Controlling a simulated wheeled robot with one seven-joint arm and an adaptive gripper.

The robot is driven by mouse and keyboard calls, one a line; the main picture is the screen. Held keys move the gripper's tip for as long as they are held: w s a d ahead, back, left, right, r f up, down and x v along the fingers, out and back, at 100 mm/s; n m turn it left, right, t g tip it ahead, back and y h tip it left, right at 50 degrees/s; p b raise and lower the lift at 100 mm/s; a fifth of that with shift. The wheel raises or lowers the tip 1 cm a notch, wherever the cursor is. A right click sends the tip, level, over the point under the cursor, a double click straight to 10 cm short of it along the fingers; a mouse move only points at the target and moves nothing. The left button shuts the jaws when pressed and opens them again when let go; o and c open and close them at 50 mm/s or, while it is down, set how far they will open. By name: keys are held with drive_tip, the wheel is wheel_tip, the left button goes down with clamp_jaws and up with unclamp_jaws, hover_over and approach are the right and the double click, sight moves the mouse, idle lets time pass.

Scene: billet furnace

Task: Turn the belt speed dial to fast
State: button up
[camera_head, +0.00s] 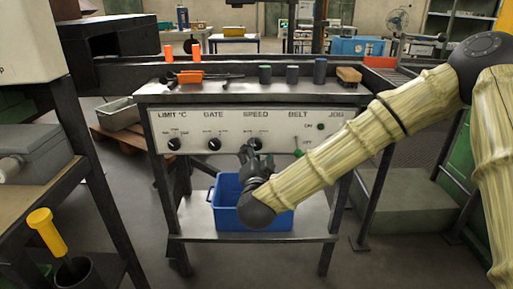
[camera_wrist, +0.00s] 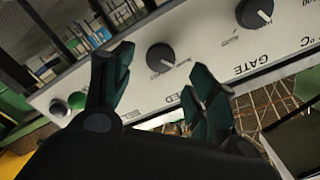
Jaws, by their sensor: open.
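The speed dial (camera_head: 255,144) is a round black knob under the word SPEED on the white control panel (camera_head: 300,127). In the head view my gripper partly covers it. In the wrist view the panel appears upside down and the speed dial (camera_wrist: 160,58) shows whole, its white pointer line towards the picture's lower right. The small scale marks are too blurred to read. My gripper (camera_head: 250,160) is in front of the panel at the dial. In the wrist view my gripper (camera_wrist: 164,64) is open, its fingers on either side of the dial; I cannot tell whether they touch it.
The gate dial (camera_head: 214,143) and limit dial (camera_head: 173,143) are left of the speed dial. The green belt switch (camera_head: 298,153) and jog button (camera_head: 320,126) are right. A blue bin (camera_head: 228,189) stands on the shelf below. Tools and dark cylinders (camera_head: 292,75) lie on top.

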sight(257, 145)
drive_tip(key=shift+w+b, duration=0.4)
drive_tip(key=shift+w, duration=2.7)
drive_tip(key=c, duration=1)
